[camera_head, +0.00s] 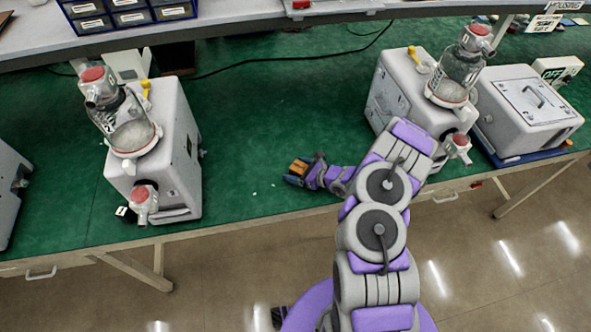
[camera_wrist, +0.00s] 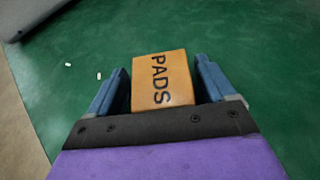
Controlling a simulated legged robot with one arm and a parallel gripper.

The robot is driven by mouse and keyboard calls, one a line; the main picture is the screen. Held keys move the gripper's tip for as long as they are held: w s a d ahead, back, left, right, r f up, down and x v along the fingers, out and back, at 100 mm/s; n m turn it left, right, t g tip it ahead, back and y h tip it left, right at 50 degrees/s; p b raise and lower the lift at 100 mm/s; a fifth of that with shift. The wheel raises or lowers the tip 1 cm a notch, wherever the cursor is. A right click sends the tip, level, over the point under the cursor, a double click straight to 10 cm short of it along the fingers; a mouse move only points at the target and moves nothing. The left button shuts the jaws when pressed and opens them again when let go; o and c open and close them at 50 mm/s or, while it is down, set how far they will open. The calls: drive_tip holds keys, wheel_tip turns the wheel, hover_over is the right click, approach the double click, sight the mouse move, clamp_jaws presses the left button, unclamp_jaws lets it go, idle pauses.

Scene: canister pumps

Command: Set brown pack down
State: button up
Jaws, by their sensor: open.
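The brown pack (camera_wrist: 161,81), marked "PADS", lies between the two blue fingers of my gripper (camera_wrist: 160,85) in the wrist view. A narrow green gap shows between the pack and the right finger; on the left the pack is close to the finger. The pack appears to rest on the green bench top (camera_wrist: 245,50). In the head view the brown pack (camera_head: 298,167) shows small at the tip of my gripper (camera_head: 298,170), low over the front part of the bench. The pack's underside is hidden.
A white canister pump (camera_head: 165,165) stands to the left and another (camera_head: 400,85) to the right behind my arm. A white case (camera_head: 525,105) is at the far right. Small white bits (camera_wrist: 99,76) lie near the pack. The bench's middle (camera_head: 270,110) is clear.

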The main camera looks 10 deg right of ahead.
drive_tip(key=shift+d+r, duration=0.1)
drive_tip(key=shift+d, duration=0.65)
drive_tip(key=p+v, duration=0.2)
drive_tip(key=v, duration=0.8)
drive_tip(key=shift+s+r, duration=0.1)
drive_tip(key=shift+s, duration=0.2)
drive_tip(key=shift+s+d, duration=0.25)
drive_tip(key=shift+d, duration=0.1)
drive_tip(key=shift+r, duration=0.25)
drive_tip(key=s+a+r+n+g+y, duration=0.2)
drive_tip(key=s+a+r+n+g, duration=0.2)
drive_tip(key=a+r+n, duration=0.65)
drive_tip(key=s+a+r+n+g+y, duration=0.2)
drive_tip(key=s+a+r+n+g, duration=0.25)
drive_tip(key=a+r, duration=0.65)
drive_tip(key=s+d+r+n+g+h, duration=0.2)
drive_tip(key=s+r+n+g+h, duration=0.4)
drive_tip(key=s, duration=0.9)
drive_tip(key=s+d+r+n+t+h, duration=0.1)
drive_tip(key=s+d+r+n+h, duration=0.2)
drive_tip(key=s+d, duration=0.2)
drive_tip(key=s+d+r+n+t+h, duration=0.2)
drive_tip(key=s+d+r+n+h, duration=0.1)
drive_tip(key=s+d, duration=0.3)
drive_tip(key=shift+d+h, duration=0.3)
drive_tip(key=shift+h, duration=0.4)
